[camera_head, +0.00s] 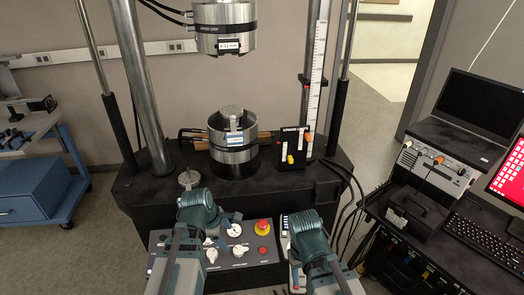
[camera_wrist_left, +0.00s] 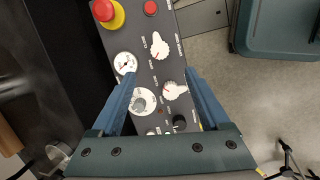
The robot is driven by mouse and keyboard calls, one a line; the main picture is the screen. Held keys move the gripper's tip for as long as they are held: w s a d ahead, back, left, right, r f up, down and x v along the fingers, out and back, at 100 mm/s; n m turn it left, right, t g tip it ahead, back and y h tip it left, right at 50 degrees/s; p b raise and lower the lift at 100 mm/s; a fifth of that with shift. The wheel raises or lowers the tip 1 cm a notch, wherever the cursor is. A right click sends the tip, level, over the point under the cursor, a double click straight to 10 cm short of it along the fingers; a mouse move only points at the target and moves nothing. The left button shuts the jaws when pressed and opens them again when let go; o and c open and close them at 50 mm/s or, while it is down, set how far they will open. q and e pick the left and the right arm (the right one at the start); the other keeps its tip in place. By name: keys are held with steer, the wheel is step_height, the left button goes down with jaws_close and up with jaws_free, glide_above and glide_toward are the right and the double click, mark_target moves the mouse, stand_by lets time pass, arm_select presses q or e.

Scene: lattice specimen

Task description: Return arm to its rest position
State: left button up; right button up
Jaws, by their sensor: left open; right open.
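My left gripper (camera_head: 230,217) hangs over the control panel (camera_head: 158,241) at the front of the test machine. In the left wrist view, its two blue fingers (camera_wrist_left: 160,80) are spread, with nothing between them; knobs and a gauge lie beneath. My right arm's gripper (camera_head: 294,232) is at the panel's right end, its fingers mostly hidden by its own body. The lower cylindrical grip (camera_head: 232,157) has a small grey metal piece (camera_head: 233,117) standing at its top. The upper grip (camera_head: 225,40) hangs above it with a clear gap. Both grippers are apart from these grips.
A red emergency button (camera_head: 263,226) sits on the panel between my arms and also shows in the left wrist view (camera_wrist_left: 108,13). A cart with a laptop (camera_head: 483,103) and keyboard (camera_head: 488,238) stands right. A blue trolley (camera_head: 35,190) stands left, with open floor between.

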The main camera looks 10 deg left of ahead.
arm_select(q)
steer(key=s+d+m+g+y, duration=0.1)
steer(key=s+d+m, duration=0.4)
steer(key=m, duration=0.6)
steer(key=s+d+f+m+g+y, duration=0.1)
steer(key=s+d+m+g+y, duration=0.1)
steer(key=s+d+m, duration=0.3)
steer(key=d+m, duration=0.3)
steer(key=m, duration=0.3)
steer(key=shift+s+m, duration=0.15)
steer(key=shift+m, duration=0.15)
